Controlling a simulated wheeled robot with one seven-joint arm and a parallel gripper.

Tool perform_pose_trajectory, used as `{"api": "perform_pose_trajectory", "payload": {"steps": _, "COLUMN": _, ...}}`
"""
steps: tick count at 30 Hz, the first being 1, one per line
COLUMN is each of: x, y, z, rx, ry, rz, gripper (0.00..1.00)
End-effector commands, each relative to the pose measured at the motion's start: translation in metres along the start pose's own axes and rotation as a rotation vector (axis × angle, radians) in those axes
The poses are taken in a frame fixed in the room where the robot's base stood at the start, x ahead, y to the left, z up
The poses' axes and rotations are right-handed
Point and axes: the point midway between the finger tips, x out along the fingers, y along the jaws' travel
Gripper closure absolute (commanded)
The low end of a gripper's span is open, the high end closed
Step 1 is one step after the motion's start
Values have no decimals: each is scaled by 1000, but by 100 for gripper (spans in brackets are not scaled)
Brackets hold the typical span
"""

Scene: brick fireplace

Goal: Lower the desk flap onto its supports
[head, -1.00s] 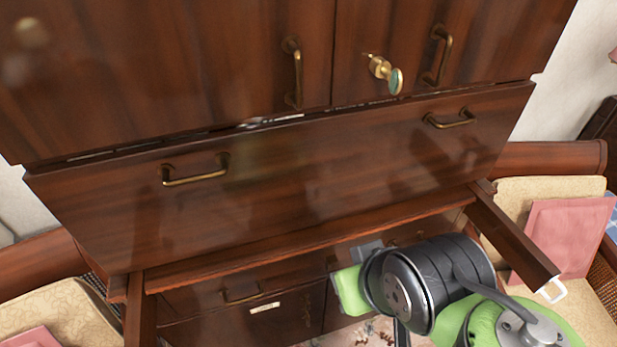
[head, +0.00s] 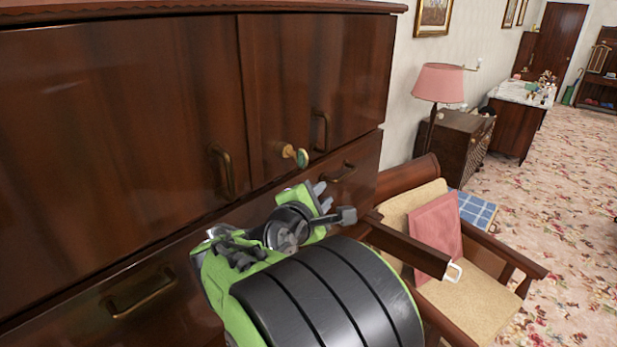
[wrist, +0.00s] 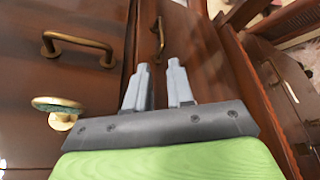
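The desk flap (head: 203,249) is a dark glossy wood panel below the cupboard doors and stands close to upright. Its left brass handle (head: 140,293) and right brass handle (head: 342,172) are visible. The right handle also shows in the wrist view (wrist: 159,36). My gripper (head: 325,190) is in front of the flap's right end. In the wrist view its two grey fingers (wrist: 160,68) have a narrow empty gap, with the right handle just beyond the tips. The right support (head: 405,243) sticks out below, with a white hook at its end. The left support is out of view.
Door handles (head: 222,170) project above the flap. A chair with a pink cushion (head: 437,235) stands right of the support. Carpeted floor is free farther right.

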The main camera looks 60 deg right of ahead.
Motion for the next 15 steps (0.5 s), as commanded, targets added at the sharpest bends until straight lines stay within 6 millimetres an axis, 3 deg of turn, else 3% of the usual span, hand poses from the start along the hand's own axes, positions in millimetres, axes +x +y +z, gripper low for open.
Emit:
{"api": "perform_pose_trajectory", "payload": {"steps": 5, "x": 28, "y": -2, "z": 3, "rx": -5, "ry": -10, "rz": -4, "gripper": 78}}
{"api": "perform_pose_trajectory", "payload": {"steps": 15, "x": 114, "y": -1, "z": 3, "rx": -1, "ry": -5, "rz": -4, "gripper": 78}}
